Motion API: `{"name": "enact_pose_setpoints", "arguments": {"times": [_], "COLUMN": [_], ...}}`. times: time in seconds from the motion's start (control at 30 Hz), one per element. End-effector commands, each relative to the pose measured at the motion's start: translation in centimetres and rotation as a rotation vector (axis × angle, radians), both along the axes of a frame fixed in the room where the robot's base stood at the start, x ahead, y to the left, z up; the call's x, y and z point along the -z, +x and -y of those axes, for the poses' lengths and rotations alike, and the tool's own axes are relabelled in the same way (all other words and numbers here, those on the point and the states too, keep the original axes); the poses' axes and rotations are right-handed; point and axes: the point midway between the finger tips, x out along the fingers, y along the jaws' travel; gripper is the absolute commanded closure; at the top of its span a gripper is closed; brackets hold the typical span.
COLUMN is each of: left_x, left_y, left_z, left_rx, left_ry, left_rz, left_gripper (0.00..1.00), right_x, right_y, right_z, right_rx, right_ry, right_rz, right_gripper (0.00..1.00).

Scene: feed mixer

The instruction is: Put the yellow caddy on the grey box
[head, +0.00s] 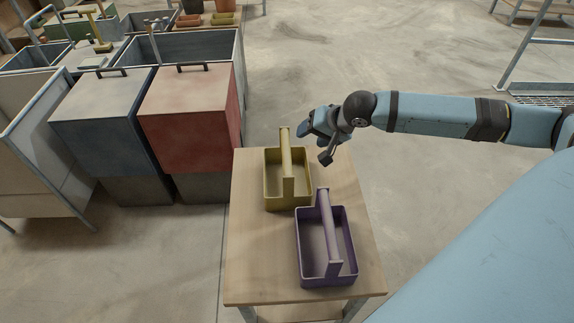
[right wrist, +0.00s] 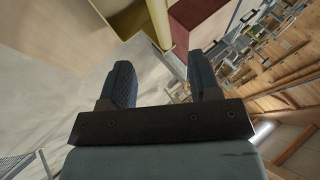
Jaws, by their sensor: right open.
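The yellow caddy (head: 287,190) stands upright on a wooden table in the head view, its handle bar running along its middle. My right gripper (head: 316,141) is open and empty beside the caddy's far right side, apart from it. In the right wrist view, the caddy (right wrist: 122,20) and its handle (right wrist: 158,22) show at the top, beyond the open fingers (right wrist: 160,78). A blue-grey box (head: 108,125) with a flat lid and dark handle stands left of the table, beside a red one. My left gripper is not in view.
A purple caddy (head: 326,250) stands on the table (head: 262,270), in front and right of the yellow one. The red box (head: 195,115) lies between the table and the blue-grey box. Open bins (head: 190,45) stand behind them. The floor behind the table is clear.

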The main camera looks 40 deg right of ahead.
Motion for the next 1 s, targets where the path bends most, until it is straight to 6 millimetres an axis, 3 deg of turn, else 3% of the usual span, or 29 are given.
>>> {"name": "enact_pose_setpoints", "arguments": {"times": [0.3, 1.0], "left_x": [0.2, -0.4], "left_y": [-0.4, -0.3], "left_z": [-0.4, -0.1], "left_rx": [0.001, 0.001], "left_ry": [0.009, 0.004], "left_rz": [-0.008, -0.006], "left_gripper": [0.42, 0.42], "right_x": [4.6, 10.4], "right_y": [3.5, 7.5], "right_z": [-1.6, -3.2], "right_rx": [0.0, -0.002], "right_ry": [0.002, -0.001], "right_rz": [0.0, 0.001], "right_gripper": [0.43, 0.43]}}
